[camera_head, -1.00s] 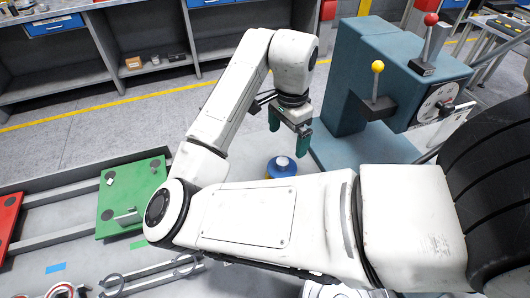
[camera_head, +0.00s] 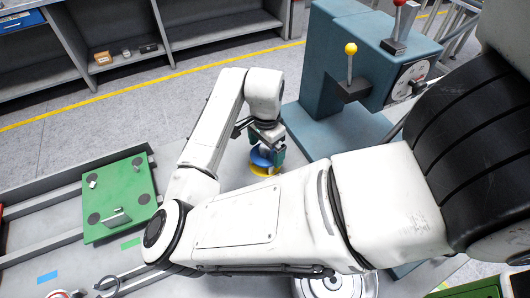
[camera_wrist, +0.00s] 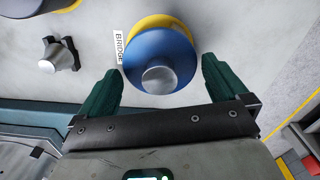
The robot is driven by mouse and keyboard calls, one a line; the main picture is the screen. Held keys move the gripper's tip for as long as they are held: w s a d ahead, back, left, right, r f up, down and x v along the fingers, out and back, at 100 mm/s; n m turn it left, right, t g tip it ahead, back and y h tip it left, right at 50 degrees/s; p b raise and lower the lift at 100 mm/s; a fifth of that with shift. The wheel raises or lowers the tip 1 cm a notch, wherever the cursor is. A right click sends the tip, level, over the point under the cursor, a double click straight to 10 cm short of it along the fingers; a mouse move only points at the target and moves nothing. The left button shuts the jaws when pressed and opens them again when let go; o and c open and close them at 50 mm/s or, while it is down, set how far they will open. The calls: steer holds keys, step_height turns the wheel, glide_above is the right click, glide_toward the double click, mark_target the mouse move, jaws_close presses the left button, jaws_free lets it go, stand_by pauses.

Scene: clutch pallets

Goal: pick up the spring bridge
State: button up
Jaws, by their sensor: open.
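The spring bridge (camera_wrist: 150,55) shows in the wrist view as a blue disc with a silver knob on top and a yellow part under it. A white label reading BRIDGE lies beside it. In the head view the bridge (camera_head: 261,158) stands on the grey surface, partly hidden by my gripper. My gripper (camera_wrist: 160,70) is open, its two green fingers on either side of the knob and the disc's near edge. In the head view my gripper (camera_head: 267,150) is right over the bridge.
A teal machine (camera_head: 330,90) with a yellow-knobbed lever stands behind to the right. A green pallet (camera_head: 120,190) lies at left. A dark part with a silver knob (camera_wrist: 58,58) stands left of the bridge in the wrist view. A round metal disc (camera_head: 335,288) lies near the front.

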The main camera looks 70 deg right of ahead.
steer(key=shift+f, duration=0.1)
steer(key=c, duration=1.1)
steer(key=shift+o, duration=0.2)
